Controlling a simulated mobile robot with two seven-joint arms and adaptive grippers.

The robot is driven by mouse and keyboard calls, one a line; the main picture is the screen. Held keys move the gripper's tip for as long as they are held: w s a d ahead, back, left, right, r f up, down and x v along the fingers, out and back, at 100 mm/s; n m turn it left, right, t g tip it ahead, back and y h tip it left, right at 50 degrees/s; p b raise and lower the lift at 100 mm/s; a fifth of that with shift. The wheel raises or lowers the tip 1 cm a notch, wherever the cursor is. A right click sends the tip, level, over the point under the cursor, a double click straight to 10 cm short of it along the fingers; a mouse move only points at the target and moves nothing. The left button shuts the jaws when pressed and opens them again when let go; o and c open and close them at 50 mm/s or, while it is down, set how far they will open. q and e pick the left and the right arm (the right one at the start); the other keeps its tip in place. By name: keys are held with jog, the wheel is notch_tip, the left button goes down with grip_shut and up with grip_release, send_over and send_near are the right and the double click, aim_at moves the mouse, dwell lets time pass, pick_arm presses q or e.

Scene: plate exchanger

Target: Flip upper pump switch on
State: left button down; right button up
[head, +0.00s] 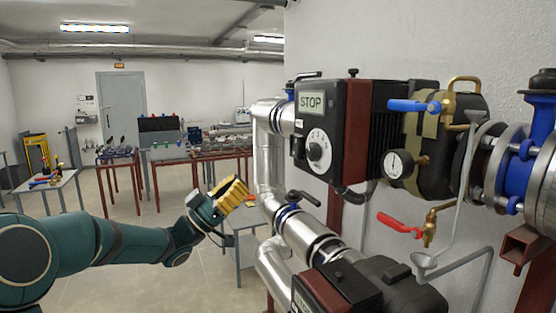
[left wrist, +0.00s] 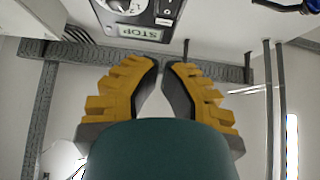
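The upper pump (head: 345,130) is a dark box with a dark red band, fixed at the wall. I cannot make out the switch's position for sure. My left gripper (head: 236,190) has yellow ribbed fingers and is left of the pump, apart from it, touching nothing. In the left wrist view its fingertips (left wrist: 161,66) nearly meet, with nothing between them. My right gripper is out of view.
Silver pipes (head: 270,150) with a black-handled valve (head: 303,197) run left of and below the pump. A lower pump (head: 335,287) stands beneath. Blue (head: 414,106) and red (head: 398,225) valve handles stick out at right. Work tables (head: 195,153) stand far back.

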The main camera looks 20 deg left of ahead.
aim_at(296, 148)
pick_arm(q)
jog(key=p+x, duration=0.1)
jog(key=x, duration=0.3)
jog(key=f+x, duration=0.1)
jog(key=x, duration=0.3)
jog(key=w+d+p+x, duration=0.1)
jog(key=x, duration=0.3)
jog(key=shift+d+f+p, duration=0.1)
jog(key=shift+f+p, duration=0.25)
jog(key=shift+w+d, duration=0.3)
jog(key=shift+w, duration=0.1)
jog(key=shift+f, duration=0.1)
jog(key=b, duration=0.1)
jog(key=f+b, duration=0.1)
jog(key=b, duration=0.1)
jog(key=shift+w+d+t+h, duration=0.25)
jog(key=shift+d+t+h, duration=0.05)
jog(key=shift+r, duration=0.35)
